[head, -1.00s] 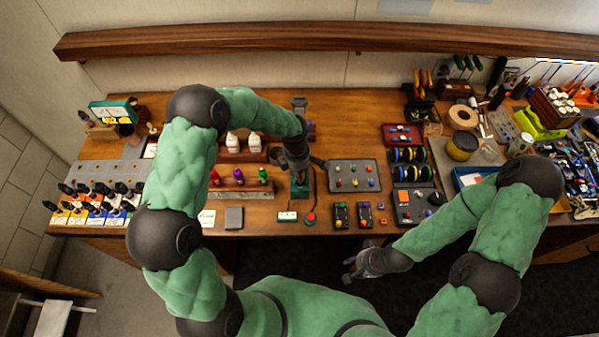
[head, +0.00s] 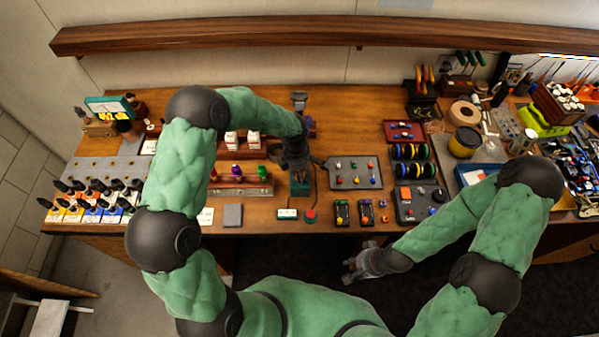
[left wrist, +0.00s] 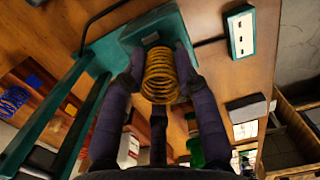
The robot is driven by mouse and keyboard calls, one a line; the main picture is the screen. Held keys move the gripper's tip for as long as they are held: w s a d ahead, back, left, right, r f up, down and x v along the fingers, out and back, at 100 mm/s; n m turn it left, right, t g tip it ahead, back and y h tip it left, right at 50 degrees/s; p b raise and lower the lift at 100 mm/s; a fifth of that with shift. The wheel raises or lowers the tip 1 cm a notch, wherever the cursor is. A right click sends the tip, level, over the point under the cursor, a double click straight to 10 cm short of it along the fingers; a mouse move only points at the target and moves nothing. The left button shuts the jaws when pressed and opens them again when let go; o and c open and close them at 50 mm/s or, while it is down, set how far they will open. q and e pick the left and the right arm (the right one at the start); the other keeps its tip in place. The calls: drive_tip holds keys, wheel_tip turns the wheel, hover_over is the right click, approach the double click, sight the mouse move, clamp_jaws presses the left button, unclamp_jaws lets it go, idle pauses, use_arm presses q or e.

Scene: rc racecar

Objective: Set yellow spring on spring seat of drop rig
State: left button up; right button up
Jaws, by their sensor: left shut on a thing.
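The yellow spring (left wrist: 160,76) is between the two fingers of my left gripper (left wrist: 158,62), which is shut on it. The teal drop rig (left wrist: 100,60) has two long rails and a plate; in the wrist view the spring's far end is close to the plate near a small ring-like seat (left wrist: 151,39). I cannot tell whether they touch. In the head view the rig (head: 300,187) stands near the table's front edge, partly hidden under my left gripper (head: 297,168). My right gripper (head: 352,269) looks open and empty, in front of the table.
A wooden rack (head: 240,190) with coloured parts is left of the rig. A grey tray (head: 354,171) with small knobs is to the right. A white-topped box (head: 287,214) and a red button (head: 310,216) are in front. A blue spring (left wrist: 14,100) lies left in the wrist view.

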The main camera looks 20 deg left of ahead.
use_arm(q)
drive_tip(key=shift+f+b, duration=0.4)
drive_tip(key=shift+f, duration=0.05)
drive_tip(key=o, duration=0.9)
drive_tip(key=shift+c, duration=0.2)
drive_tip(key=shift+r, duration=0.15)
wheel_tip(320, 180, up, 12)
drive_tip(key=shift+a, duration=0.45)
drive_tip(key=shift+f, duration=0.2)
